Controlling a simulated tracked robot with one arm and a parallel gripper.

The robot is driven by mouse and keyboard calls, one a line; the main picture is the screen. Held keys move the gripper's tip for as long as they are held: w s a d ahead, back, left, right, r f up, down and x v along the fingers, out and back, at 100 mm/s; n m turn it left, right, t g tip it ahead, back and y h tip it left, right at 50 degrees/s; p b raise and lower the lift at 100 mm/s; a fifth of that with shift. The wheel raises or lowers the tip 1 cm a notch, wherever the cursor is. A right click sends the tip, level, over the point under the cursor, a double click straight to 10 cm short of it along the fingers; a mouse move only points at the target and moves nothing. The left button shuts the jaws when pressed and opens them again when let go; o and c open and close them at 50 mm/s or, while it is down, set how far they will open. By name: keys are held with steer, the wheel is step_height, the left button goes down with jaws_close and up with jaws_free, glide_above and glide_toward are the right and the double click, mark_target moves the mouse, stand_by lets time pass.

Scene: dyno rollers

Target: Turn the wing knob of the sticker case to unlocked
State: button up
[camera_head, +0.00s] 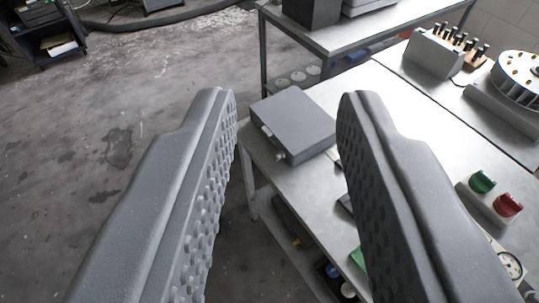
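A flat grey case (296,118), which looks like the sticker case, lies closed at the left corner of the metal table. Small light fittings (279,155) show on its front left side. One may be the wing knob, but it is too small to tell its shape or setting. My gripper (288,97) is wide open and empty. Its two fingers frame the case in the picture, with the case farther away between them. The right finger hides part of the table beside the case.
The metal table (392,86) carries a holder with several dark pegs (447,52), a pale drum (518,78), green and red knobs (494,194) and a dial gauge (510,265). Another table (345,37) stands behind. Open floor (130,120) lies left.

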steer(key=w+a+t+y, duration=0.1)
steer(key=w+a+t, duration=0.1)
steer(key=w+a, duration=0.5)
steer(key=w+a+t+y, duration=0.1)
steer(key=w+a, duration=0.2)
steer(key=w, duration=0.9)
steer(key=w+a+f+m+t+h, duration=0.25)
steer(key=w+f+m+h, duration=0.2)
steer(key=w+f, duration=0.75)
steer(key=m+g+h+b, duration=0.2)
steer(key=m+g+h, duration=0.4)
steer(key=g+h, duration=0.5)
glide_toward(273, 165)
step_height(273, 165, up, 3)
steer(key=s+a+h, duration=0.1)
steer(key=s+a, duration=0.1)
steer(key=a, duration=0.1)
steer(key=shift+m+t, duration=0.25)
steer(key=shift+t, duration=0.1)
steer(key=x, duration=0.4)
steer(key=b+x, duration=0.1)
steer(key=x, duration=0.3)
steer(key=b+x, duration=0.1)
steer(key=x, duration=0.3)
steer(key=shift+w+d+f, duration=0.1)
steer(key=shift+f, duration=0.2)
steer(key=shift+w+d+r, duration=0.1)
steer(key=shift+w+d, duration=0.25)
steer(key=shift+d, duration=0.15)
